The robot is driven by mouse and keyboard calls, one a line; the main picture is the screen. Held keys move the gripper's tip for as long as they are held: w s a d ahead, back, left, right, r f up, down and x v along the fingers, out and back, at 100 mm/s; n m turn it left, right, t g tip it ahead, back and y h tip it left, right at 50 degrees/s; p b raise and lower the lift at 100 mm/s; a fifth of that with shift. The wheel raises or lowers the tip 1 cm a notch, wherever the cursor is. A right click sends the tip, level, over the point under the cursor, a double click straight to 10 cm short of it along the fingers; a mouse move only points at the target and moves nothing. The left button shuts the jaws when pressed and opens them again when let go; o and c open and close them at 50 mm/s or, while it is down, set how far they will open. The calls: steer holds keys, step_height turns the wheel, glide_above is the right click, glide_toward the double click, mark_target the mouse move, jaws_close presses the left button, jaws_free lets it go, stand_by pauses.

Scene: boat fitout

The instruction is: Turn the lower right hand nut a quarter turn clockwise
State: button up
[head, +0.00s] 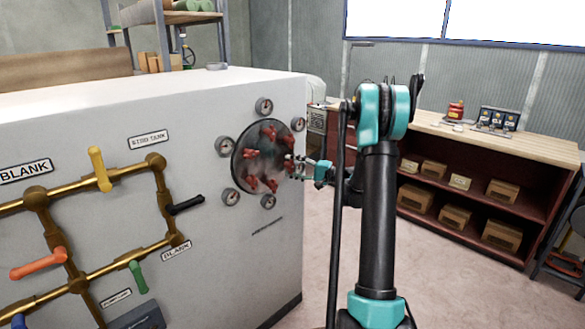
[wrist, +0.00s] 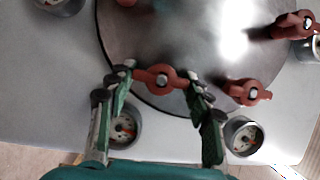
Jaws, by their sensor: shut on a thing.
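A round dark metal hatch (head: 262,160) with several red winged nuts is set in the side of a white tank. My gripper (head: 294,167) reaches the hatch's right edge from the right. In the wrist view, my gripper (wrist: 160,82) has a finger at each end of one red nut (wrist: 160,77) and is shut on it. The head view mostly hides this nut behind my fingers. Another red nut (wrist: 248,92) sits just right of my right finger in the wrist view.
Round gauges ring the hatch; two of them, a left one (wrist: 123,130) and a right one (wrist: 242,135), lie close to my fingers. Brass pipes (head: 105,175) with coloured handles stand out at the left. A wooden bench (head: 480,140) stands at the right, with clear floor before it.

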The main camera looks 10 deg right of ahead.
steer(key=o, duration=1.2)
steer(key=shift+c, duration=0.2)
steer(key=shift+d, duration=0.1)
steer(key=v, duration=1.2)
